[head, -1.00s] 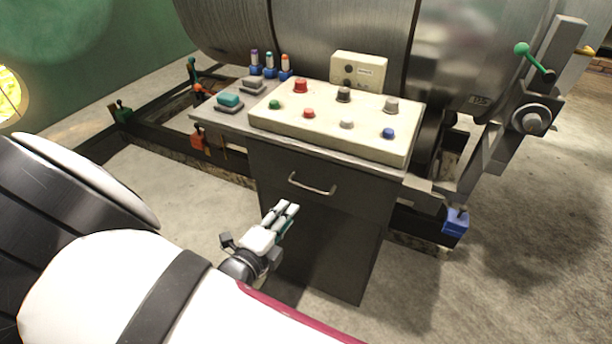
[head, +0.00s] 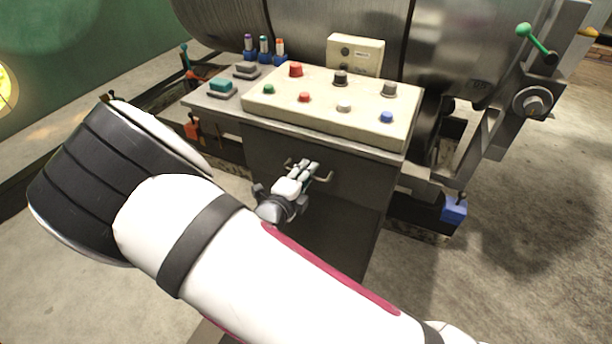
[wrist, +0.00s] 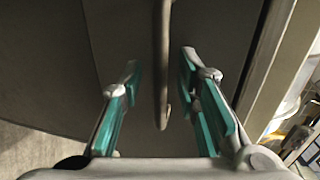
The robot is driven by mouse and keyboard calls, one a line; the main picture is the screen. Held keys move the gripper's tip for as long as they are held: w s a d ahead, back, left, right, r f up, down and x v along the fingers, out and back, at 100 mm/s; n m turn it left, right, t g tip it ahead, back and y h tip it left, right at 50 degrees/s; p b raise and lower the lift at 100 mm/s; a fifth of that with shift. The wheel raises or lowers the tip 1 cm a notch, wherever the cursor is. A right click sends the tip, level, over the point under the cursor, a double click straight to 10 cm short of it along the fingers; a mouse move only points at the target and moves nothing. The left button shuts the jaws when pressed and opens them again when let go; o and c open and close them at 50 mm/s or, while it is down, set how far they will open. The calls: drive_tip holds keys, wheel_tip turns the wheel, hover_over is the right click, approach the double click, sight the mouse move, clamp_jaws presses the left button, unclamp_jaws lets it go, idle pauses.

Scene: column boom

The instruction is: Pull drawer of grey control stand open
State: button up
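The grey control stand (head: 345,215) stands in the middle of the head view, with its drawer (head: 268,152) shut under the worktop. The drawer's metal bar handle (head: 324,178) is partly hidden behind my gripper (head: 308,168). In the wrist view my gripper (wrist: 160,75) is open, with one finger on each side of the handle (wrist: 162,60). The handle runs between the fingers, nearer the right one, and I see a gap on both sides. Whether the fingertips reach past the bar is hard to tell.
A cream control panel (head: 330,115) with several coloured buttons sits on the stand's top. A teal-topped switch box (head: 221,86) is at its left. A large metal drum (head: 330,30) is behind. A lever with a green knob (head: 524,30) stands at the right.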

drive_tip(key=shift+c, duration=0.6)
clamp_jaws()
drive_tip(key=f+p+v, duration=0.2)
drive_tip(key=p+v, duration=0.2)
drive_tip(key=v, duration=0.7)
drive_tip(key=s+f+p+v, duration=0.1)
drive_tip(key=f+p+v, duration=0.1)
drive_tip(key=v, duration=1)
drive_tip(key=shift+f+p, duration=0.45)
drive_tip(key=shift+p, duration=0.4)
drive_tip(key=shift+a, duration=0.1)
drive_tip(key=shift+o, duration=0.6)
unclamp_jaws()
drive_tip(key=shift+s, duration=0.1)
drive_tip(key=v, duration=1.1)
drive_tip(key=shift+s, duration=0.35)
